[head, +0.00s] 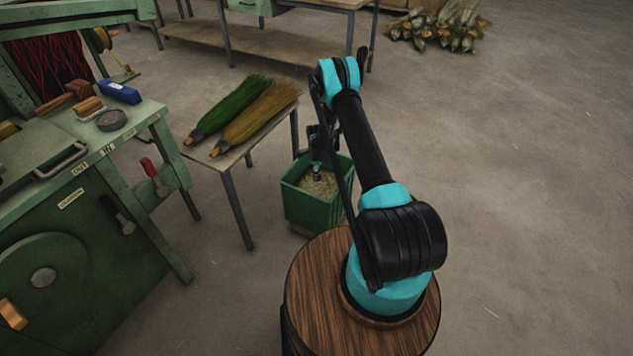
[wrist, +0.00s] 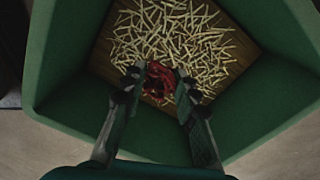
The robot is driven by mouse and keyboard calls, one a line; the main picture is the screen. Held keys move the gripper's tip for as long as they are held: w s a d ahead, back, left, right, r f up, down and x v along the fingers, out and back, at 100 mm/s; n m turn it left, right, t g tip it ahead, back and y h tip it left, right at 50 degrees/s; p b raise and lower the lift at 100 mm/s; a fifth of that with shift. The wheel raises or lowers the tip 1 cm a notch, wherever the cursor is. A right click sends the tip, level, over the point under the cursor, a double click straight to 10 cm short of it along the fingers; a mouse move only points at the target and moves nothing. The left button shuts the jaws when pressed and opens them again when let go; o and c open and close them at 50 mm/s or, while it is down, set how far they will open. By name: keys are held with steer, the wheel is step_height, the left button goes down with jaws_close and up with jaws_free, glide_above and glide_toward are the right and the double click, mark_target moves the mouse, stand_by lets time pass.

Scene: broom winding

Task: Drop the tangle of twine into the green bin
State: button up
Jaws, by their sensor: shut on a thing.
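The green bin (head: 308,209) stands on the floor in the head view, with pale clippings inside it. In the wrist view the bin (wrist: 62,55) surrounds my gripper (wrist: 158,92), and its bottom is covered with short straw-coloured pieces. The tangle of twine (wrist: 160,78) is a small red bundle between my fingertips, and my gripper is shut on it. The gripper points down over the inside of the bin. How far the twine is above the clippings I cannot tell. In the head view my arm and gripper hide the twine.
A small table (head: 226,156) beside the bin holds a green broom head (head: 230,106) and a tan one (head: 258,118). A green machine bench (head: 75,205) with small tools stands at the left. A bundle pile (head: 440,28) lies at the back. The floor on the right is clear.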

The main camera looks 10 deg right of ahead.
steer(key=shift+f, duration=2)
steer(key=o, duration=0.8)
steer(key=shift+r, duration=0.15)
